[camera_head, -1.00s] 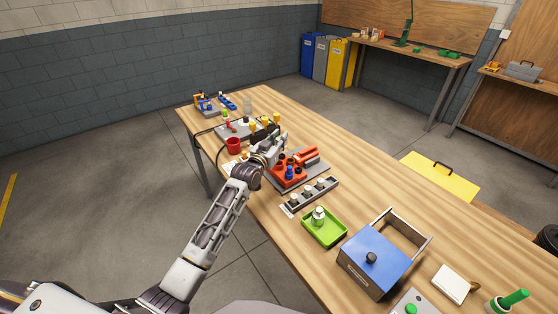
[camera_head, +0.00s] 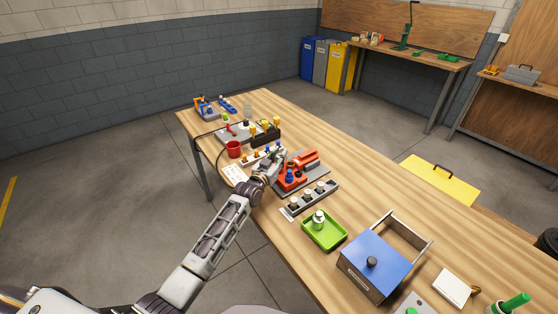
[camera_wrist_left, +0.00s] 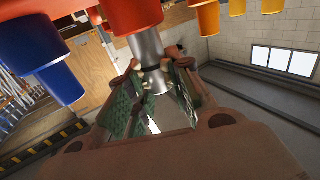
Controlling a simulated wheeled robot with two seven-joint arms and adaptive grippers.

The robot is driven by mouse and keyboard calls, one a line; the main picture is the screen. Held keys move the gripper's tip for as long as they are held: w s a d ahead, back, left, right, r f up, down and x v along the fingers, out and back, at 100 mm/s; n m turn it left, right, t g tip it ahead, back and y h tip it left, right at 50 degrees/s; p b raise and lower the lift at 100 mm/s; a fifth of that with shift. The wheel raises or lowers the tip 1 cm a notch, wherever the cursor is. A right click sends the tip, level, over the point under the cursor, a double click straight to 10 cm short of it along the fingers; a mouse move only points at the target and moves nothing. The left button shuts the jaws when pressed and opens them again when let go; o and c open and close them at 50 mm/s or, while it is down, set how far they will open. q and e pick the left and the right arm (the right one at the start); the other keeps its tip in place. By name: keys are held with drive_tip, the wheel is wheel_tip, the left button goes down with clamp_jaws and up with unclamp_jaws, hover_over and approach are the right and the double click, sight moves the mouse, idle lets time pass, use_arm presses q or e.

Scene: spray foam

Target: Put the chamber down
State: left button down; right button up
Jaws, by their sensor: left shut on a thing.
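My left gripper (camera_head: 280,158) is over the table, beside the orange-red device (camera_head: 298,170) on its grey base. In the left wrist view its green-padded fingers (camera_wrist_left: 150,88) are shut on a silver cylindrical piece, which I take to be the chamber (camera_wrist_left: 147,47). Its upper end meets a red part (camera_wrist_left: 135,14); I cannot tell whether they are joined. In the head view the gripper hides the chamber. Blue parts (camera_wrist_left: 40,55) lie left of it in the wrist view. My right gripper is not in view.
A grey strip with several fittings (camera_head: 310,198), a green tray (camera_head: 338,240) and a blue-lidded box (camera_head: 376,262) stand nearer me. A red cup (camera_head: 233,149) and a black holder with yellow-topped parts (camera_head: 266,132) stand farther left.

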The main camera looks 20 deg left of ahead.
use_arm(q)
drive_tip(key=shift+f, duration=0.95)
drive_tip(key=c, duration=1.7)
unclamp_jaws()
drive_tip(key=shift+c, duration=0.2)
drive_tip(key=o, duration=0.5)
drive_tip(key=shift+c, duration=0.2)
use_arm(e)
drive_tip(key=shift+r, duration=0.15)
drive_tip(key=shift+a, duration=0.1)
